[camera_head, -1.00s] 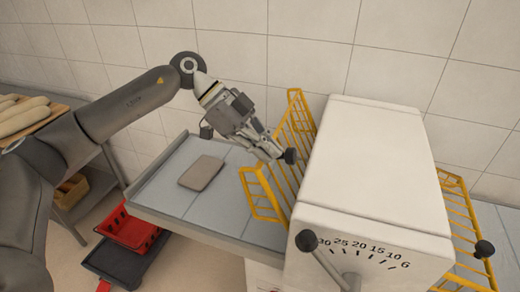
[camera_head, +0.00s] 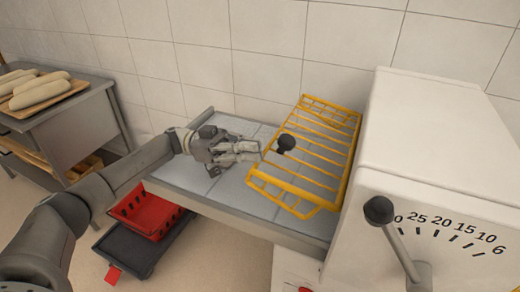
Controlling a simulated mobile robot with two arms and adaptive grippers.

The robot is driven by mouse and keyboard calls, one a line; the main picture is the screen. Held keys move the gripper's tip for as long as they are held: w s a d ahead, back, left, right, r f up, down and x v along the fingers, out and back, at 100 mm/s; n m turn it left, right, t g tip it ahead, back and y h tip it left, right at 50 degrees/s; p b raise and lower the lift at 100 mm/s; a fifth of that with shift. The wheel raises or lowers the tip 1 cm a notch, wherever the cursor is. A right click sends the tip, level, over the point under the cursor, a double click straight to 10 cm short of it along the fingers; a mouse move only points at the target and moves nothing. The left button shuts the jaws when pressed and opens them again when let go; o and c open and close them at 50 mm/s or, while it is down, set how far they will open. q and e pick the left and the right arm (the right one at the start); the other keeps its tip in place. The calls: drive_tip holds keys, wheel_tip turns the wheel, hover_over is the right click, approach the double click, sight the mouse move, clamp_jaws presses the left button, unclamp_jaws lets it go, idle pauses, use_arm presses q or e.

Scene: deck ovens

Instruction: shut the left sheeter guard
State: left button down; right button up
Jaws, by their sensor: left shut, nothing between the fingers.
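The left sheeter guard (camera_head: 312,160) is a yellow wire frame with a black knob (camera_head: 286,142). It lies low and nearly flat over the grey bed (camera_head: 225,190), on the left side of the white sheeter (camera_head: 435,140). My left gripper (camera_head: 257,151) is shut and empty. Its fingertips are just left of the guard's knob, low above the bed; I cannot tell whether they touch the guard. My right gripper is out of view.
A black-knobbed lever (camera_head: 380,212) and a number scale are on the sheeter's front. A red crate (camera_head: 150,212) sits on a dark base below the bed. A side table (camera_head: 75,120) at left bears loaves on a board (camera_head: 45,95). A tiled wall stands behind.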

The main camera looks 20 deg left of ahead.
use_arm(q)
drive_tip(key=f, duration=0.1)
drive_tip(key=f+b, duration=0.1)
drive_tip(key=f, duration=0.1)
drive_tip(key=f+b, duration=0.1)
drive_tip(key=shift+a+f, duration=0.15)
drive_tip(key=shift+a, duration=0.2)
drive_tip(key=shift+f+b, duration=0.7)
drive_tip(key=shift+f, duration=0.3)
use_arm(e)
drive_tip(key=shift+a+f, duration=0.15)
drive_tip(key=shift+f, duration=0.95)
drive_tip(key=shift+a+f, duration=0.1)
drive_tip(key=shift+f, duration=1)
use_arm(q)
drive_tip(key=shift+a, duration=0.1)
drive_tip(key=a, duration=1.3)
drive_tip(key=shift+w+f, duration=0.15)
drive_tip(key=shift+w, duration=0.05)
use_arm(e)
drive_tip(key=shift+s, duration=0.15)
